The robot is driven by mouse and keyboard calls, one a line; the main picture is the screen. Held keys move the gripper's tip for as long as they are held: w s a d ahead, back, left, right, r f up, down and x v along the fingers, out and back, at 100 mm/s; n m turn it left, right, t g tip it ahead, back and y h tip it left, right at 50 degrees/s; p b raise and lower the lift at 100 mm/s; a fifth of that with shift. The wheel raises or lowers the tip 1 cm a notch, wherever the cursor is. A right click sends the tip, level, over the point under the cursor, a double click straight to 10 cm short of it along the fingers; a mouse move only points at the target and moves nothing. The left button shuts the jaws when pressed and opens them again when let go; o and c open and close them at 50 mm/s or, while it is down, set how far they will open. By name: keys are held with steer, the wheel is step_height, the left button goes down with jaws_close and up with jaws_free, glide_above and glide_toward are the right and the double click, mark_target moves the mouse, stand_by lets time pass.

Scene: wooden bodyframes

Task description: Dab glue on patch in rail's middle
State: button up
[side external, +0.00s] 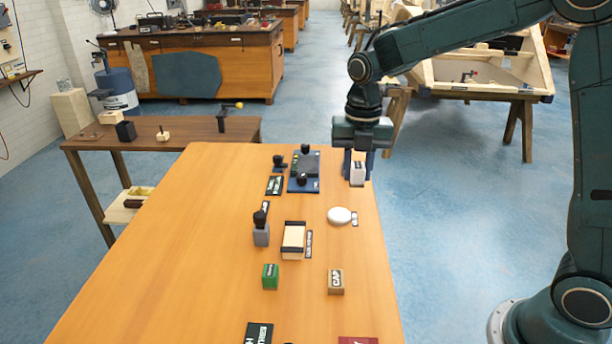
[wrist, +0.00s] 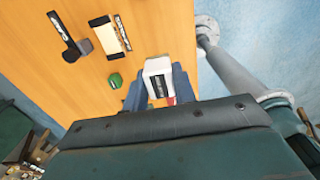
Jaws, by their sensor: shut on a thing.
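My gripper (side external: 358,163) is at the far right edge of the orange table, shut on a white bottle (side external: 357,175) with a dark label. In the wrist view the bottle (wrist: 157,68) sits between the two blue fingers of my gripper (wrist: 159,90), and a bit of red shows beside it. I cannot tell whether its base touches the table. The rail (side external: 293,240) looks like a pale wooden piece with dark ends, lying mid-table, apart from my gripper, with a label strip beside it. It also shows in the wrist view (wrist: 108,37). The patch is too small to make out.
A white round thing (side external: 340,215) lies between bottle and rail. A grey block with a black top (side external: 261,234) stands left of the rail. A green block (side external: 270,276) and a CAP block (side external: 336,281) are nearer. A blue fixture (side external: 303,186) stands left of my gripper.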

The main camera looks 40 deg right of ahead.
glide_above(339, 214)
step_height(339, 214, down, 11)
steer(key=shift+d, duration=0.15)
steer(key=shift+f, duration=0.3)
steer(key=shift+f, duration=2.75)
steer(key=shift+f, duration=0.65)
stand_by(0.8)
steer(key=shift+r, duration=0.1)
step_height(339, 214, up, 7)
stand_by(1.2)
stand_by(0.6)
